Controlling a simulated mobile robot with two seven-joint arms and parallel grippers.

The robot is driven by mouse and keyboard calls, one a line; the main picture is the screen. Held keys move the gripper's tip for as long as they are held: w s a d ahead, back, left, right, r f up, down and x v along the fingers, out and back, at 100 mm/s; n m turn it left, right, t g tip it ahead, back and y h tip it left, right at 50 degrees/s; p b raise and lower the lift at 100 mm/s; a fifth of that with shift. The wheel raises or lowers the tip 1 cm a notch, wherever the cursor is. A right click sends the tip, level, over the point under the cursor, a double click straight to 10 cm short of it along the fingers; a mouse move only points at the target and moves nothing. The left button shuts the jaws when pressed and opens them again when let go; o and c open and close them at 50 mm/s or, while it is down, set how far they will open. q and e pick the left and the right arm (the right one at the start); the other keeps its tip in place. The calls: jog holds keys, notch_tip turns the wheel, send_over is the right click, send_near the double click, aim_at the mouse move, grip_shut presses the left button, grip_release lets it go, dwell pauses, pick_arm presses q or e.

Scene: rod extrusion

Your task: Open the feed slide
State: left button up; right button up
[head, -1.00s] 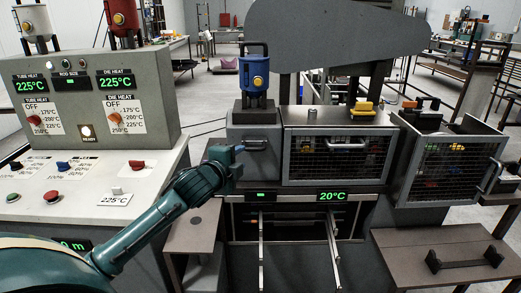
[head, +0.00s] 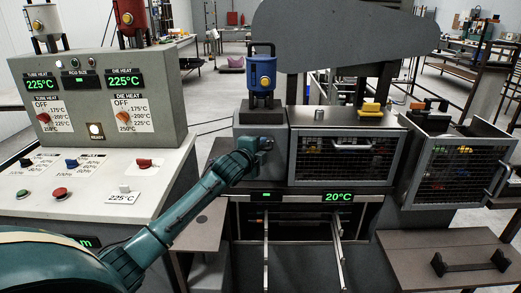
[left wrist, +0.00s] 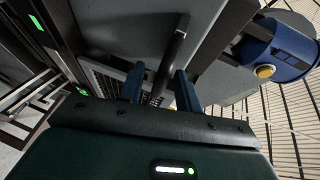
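The feed slide looks to be the grey block (head: 258,115) under the blue canister (head: 262,72), left of the mesh-fronted box. My left gripper (head: 266,144) is at the block's front face and hides its handle in the head view. In the left wrist view the two fingers of my left gripper (left wrist: 159,72) are spread apart, with the dark bar handle (left wrist: 174,50) running between them. I see gaps beside the bar; contact cannot be told. My right gripper is in neither view.
The mesh-fronted box (head: 333,158) stands directly right of the block. The control console (head: 95,170) is on the left, beside my left arm. Metal rails (head: 338,250) run below the 20°C display. A brown board with a black handle (head: 470,262) is at lower right.

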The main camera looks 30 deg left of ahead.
pick_arm(q)
grip_shut()
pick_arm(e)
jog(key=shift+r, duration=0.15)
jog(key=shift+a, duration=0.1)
